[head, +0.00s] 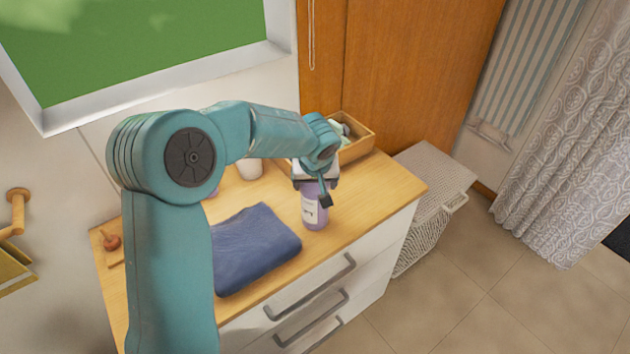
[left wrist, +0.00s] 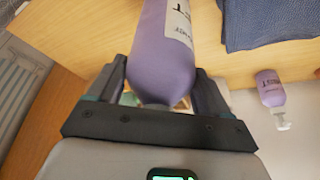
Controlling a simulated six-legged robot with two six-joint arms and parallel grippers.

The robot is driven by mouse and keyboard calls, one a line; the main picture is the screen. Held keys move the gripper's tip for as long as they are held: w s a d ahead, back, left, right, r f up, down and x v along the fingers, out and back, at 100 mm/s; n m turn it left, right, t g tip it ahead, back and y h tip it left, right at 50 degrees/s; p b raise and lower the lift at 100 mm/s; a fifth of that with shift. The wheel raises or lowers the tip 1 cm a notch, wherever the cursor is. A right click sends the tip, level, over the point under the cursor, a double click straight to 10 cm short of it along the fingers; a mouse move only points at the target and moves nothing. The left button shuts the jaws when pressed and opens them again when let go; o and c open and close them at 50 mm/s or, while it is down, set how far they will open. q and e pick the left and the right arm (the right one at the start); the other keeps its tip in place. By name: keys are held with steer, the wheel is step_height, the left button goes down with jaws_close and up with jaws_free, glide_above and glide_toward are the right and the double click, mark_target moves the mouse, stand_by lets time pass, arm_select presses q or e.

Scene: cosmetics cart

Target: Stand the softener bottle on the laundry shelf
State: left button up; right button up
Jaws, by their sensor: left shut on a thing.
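A light purple bottle (head: 314,208) with a white label is upright at the front right of the wooden cabinet top (head: 375,195). My left gripper (head: 312,190) is shut on its upper part from above. In the left wrist view, the bottle (left wrist: 165,50) sits between the two fingers of my left gripper (left wrist: 162,72). I cannot tell whether its base touches the wood. A second, similar purple bottle (left wrist: 270,88) with a pale top shows at the right of the left wrist view. I cannot identify a laundry shelf. My right gripper is not in view.
A folded blue cloth (head: 257,248) lies left of the held bottle. A wooden box (head: 357,148) with items stands behind it, and a white cup-like item (head: 249,169) stands behind the cloth. A woven hamper (head: 430,190) stands right of the cabinet.

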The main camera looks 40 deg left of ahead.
arm_select(q)
steer(key=shift+f, duration=0.1)
steer(key=o, duration=1.8)
steer(key=shift+s, duration=0.1)
